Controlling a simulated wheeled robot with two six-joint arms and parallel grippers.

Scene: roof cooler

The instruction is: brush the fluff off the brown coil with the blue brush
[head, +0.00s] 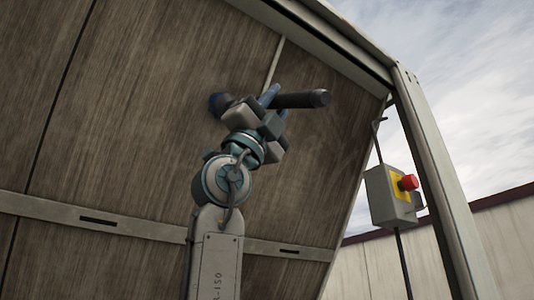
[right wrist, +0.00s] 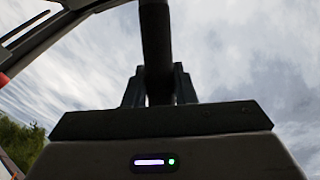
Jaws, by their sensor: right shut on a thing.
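The brown coil (head: 140,110) is a large, finely ribbed panel that fills the left and middle of the head view and leans overhead. I cannot make out any separate fluff on it. My right gripper (head: 268,101) is raised in front of the coil and shut on the brush's dark handle (head: 303,99). The brush's blue bristles (head: 214,104) are at the left end, close to the coil; I cannot tell whether they touch. In the right wrist view, the dark handle (right wrist: 155,40) stands between the fingers (right wrist: 158,88). My left gripper is out of view.
A grey metal frame post (head: 435,165) stands at the right. A grey control box (head: 391,197) with a red button (head: 408,182) hangs beside it. A pale rail (head: 85,214) crosses the lower coil. Open sky and a low wall lie beyond.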

